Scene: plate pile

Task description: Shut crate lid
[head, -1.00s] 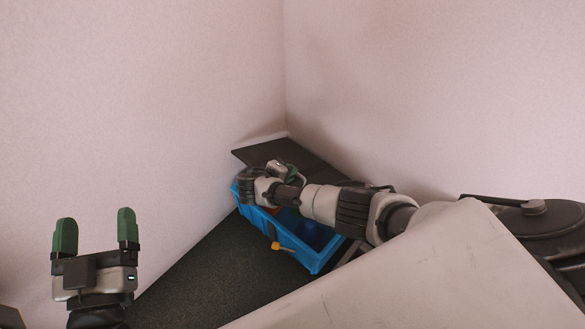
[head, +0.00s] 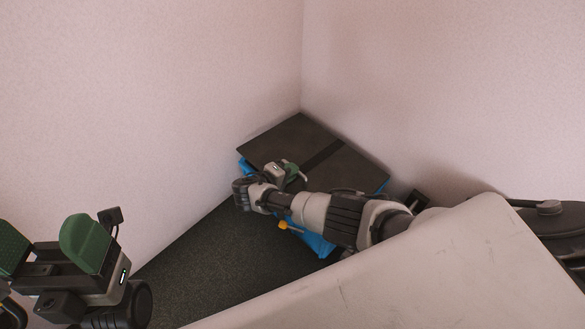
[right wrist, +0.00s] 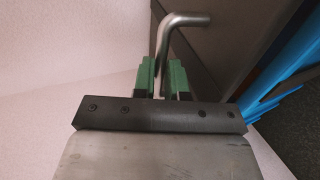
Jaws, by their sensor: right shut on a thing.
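The blue crate (head: 318,244) stands on the dark floor in the corner, partly behind my right arm. Its dark lid (head: 290,138) spreads over the top and hides the inside; I cannot tell whether it rests on the rim. My right gripper (head: 289,170) is at the lid's near edge. The right wrist view shows its green fingers (right wrist: 163,78) shut on a bent metal handle (right wrist: 180,22), with the dark lid (right wrist: 225,40) beside it. My left gripper (head: 45,248) is open and empty at the lower left, away from the crate.
Pale walls (head: 150,90) meet in the corner behind the crate. Dark floor (head: 225,255) is clear to the left of the crate. A small orange part (head: 284,225) shows at the crate's front. A pale slanted surface fills the lower right.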

